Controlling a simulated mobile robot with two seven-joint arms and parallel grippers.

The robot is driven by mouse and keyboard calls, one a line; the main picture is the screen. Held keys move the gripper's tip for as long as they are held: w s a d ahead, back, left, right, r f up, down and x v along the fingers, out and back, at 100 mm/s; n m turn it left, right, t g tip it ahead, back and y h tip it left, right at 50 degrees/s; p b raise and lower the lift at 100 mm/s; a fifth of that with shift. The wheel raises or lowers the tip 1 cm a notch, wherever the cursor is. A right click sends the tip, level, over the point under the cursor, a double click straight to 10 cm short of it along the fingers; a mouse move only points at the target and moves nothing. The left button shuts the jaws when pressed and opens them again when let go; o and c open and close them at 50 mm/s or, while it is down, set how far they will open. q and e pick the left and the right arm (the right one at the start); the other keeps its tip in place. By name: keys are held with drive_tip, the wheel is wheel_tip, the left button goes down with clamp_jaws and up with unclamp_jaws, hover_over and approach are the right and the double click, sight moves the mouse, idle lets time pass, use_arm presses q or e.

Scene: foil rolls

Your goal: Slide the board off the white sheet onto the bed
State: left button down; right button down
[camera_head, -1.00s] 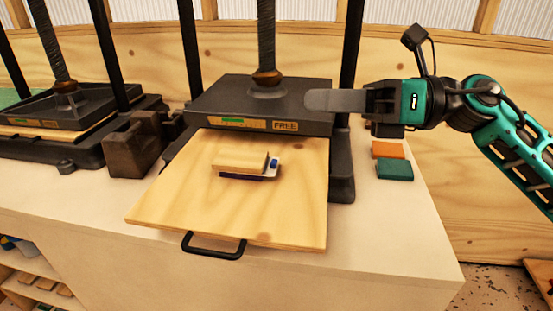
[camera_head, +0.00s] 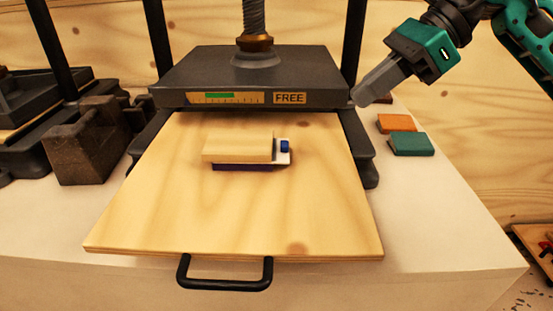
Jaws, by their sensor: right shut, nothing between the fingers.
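A small pale wooden board (camera_head: 237,146) lies near the middle of the wide wooden bed (camera_head: 300,220), which sticks out from under a black press. The white sheet (camera_head: 282,158) shows as a strip at the board's right end, with a blue patch on it. A dark purple edge (camera_head: 245,167) shows below the board's front side; most of the sheet is hidden. My right gripper (camera_head: 372,90) is shut and empty, in the air to the right of the press plate, its fingers pointing down and left, apart from the board. My left gripper is out of view.
The press plate (camera_head: 200,80), marked FREE, hangs over the bed's back edge. A black handle (camera_head: 225,286) is at the bed's front. Orange (camera_head: 396,123) and green (camera_head: 411,144) blocks lie to the right. A dark block (camera_head: 90,145) stands to the left. The bed around the board is clear.

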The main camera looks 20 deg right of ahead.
sight(207, 151)
drive_tip(key=x, duration=0.7)
drive_tip(key=b+x, duration=0.1)
drive_tip(key=x, duration=0.3)
drive_tip(key=shift+s+d+f, duration=0.2)
drive_tip(key=shift+s+f, duration=0.05)
drive_tip(key=shift+f, duration=0.2)
drive_tip(key=shift+w+a+r, duration=0.1)
drive_tip(key=shift+w+a, duration=0.05)
drive_tip(key=shift+a, duration=0.45)
drive_tip(key=shift+w+a+r, duration=0.1)
drive_tip(key=shift+w+a, duration=0.05)
drive_tip(key=shift+a, duration=0.45)
drive_tip(key=shift+w+a, duration=0.2)
drive_tip(key=shift+a, duration=0.4)
drive_tip(key=shift+a, duration=0.1)
drive_tip(key=w+a, duration=0.1)
drive_tip(key=a, duration=0.6)
drive_tip(key=w+a, duration=0.1)
drive_tip(key=a, duration=0.3)
drive_tip(key=shift+w, duration=0.35)
drive_tip(key=shift+d+f, duration=0.1)
